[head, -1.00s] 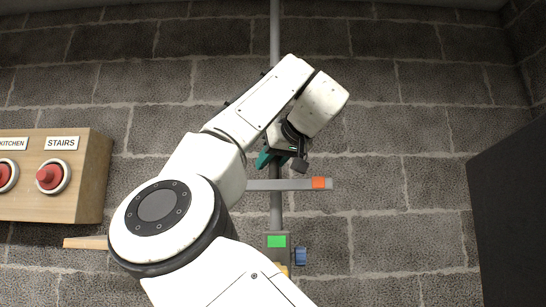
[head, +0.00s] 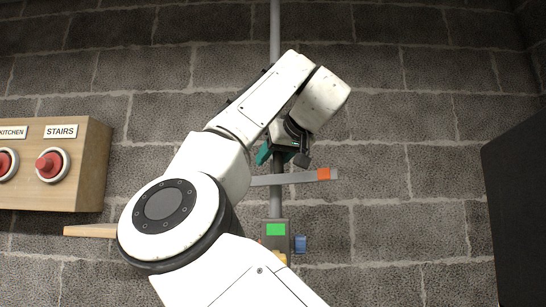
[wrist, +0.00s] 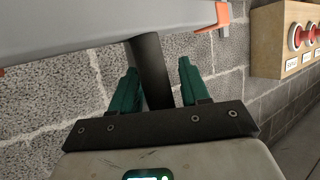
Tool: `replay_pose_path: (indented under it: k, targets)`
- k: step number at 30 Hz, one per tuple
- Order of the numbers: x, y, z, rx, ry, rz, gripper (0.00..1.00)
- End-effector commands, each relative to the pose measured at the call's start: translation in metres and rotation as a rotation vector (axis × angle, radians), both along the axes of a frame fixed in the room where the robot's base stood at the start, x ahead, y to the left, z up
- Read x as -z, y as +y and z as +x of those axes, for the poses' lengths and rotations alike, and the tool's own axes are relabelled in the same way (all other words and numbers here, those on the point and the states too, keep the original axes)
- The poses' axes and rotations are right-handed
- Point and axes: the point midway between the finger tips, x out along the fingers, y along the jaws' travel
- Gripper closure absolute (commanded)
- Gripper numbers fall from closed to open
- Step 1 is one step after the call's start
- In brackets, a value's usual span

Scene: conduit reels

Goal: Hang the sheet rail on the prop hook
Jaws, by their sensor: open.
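A flat grey bar (head: 292,179) with an orange end (head: 323,174), which looks like the sheet rail, crosses the upright grey pole (head: 275,205) and tilts slightly up to the right. In the wrist view the bar (wrist: 110,28) spans the top, with an orange piece (wrist: 221,17) at its right. My gripper (head: 283,155) is open, above the bar in the head view. In the wrist view a dark upright post stands between the green fingers of my gripper (wrist: 158,75); I cannot tell whether they touch it. I cannot clearly make out the prop hook.
A wooden box (head: 92,165) with red buttons and labels is at the left, above a wooden ledge (head: 90,231). A grey box with a green screen (head: 276,229) and a blue part (head: 301,244) are low on the pole. A dark panel (head: 520,190) stands at the right.

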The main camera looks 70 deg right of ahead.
Motion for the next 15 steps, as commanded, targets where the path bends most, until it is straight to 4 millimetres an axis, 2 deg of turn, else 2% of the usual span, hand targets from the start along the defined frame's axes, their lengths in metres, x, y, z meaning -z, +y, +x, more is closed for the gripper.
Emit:
replay_pose_path:
  k: [4, 11, 15]
  targets:
    - [-0.0024, -0.0004, 0.0002, 0.001, -0.005, -0.004, 0.41]
    - [-0.0037, 0.0009, 0.0003, -0.002, -0.004, -0.006, 0.41]
    - [-0.0078, 0.0065, -0.0073, -0.002, -0.006, -0.007, 0.41]
